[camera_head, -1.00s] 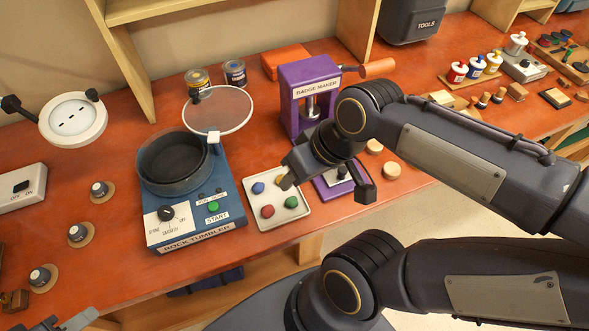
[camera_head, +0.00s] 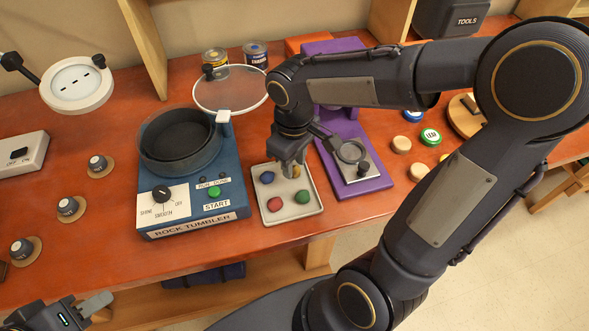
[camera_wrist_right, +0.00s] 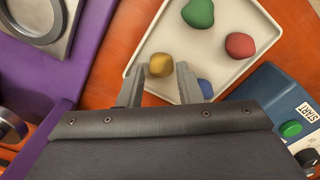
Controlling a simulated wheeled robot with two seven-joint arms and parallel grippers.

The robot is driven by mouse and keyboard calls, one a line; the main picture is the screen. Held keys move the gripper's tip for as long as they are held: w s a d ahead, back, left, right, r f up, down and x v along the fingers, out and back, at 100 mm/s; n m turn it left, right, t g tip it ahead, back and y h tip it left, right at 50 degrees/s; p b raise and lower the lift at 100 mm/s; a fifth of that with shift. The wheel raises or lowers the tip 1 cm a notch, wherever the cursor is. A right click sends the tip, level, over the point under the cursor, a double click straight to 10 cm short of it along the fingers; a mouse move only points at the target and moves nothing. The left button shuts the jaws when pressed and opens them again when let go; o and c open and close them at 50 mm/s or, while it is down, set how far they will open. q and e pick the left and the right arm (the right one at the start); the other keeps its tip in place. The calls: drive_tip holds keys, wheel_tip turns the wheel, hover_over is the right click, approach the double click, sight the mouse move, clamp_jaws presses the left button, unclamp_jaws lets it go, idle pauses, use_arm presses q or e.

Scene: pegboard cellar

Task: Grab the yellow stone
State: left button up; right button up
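In the head view the right gripper (camera_head: 290,172) points down over the tray and partly hides the yellow stone (camera_head: 297,171). My left gripper (camera_head: 90,307) shows only partly at the bottom left, away from the tray; its opening is unclear.
A blue stone (camera_head: 266,175), red stone (camera_head: 275,204) and green stone (camera_head: 303,197) share the tray. The rock tumbler (camera_head: 225,170) stands close on the left, the purple badge maker (camera_head: 372,186) on the right. The tray sits near the table's front edge.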

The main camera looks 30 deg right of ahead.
drive_tip(key=shift+f, duration=0.6)
drive_tip(key=c, duration=0.6)
drive_tip(key=shift+r, duration=0.15)
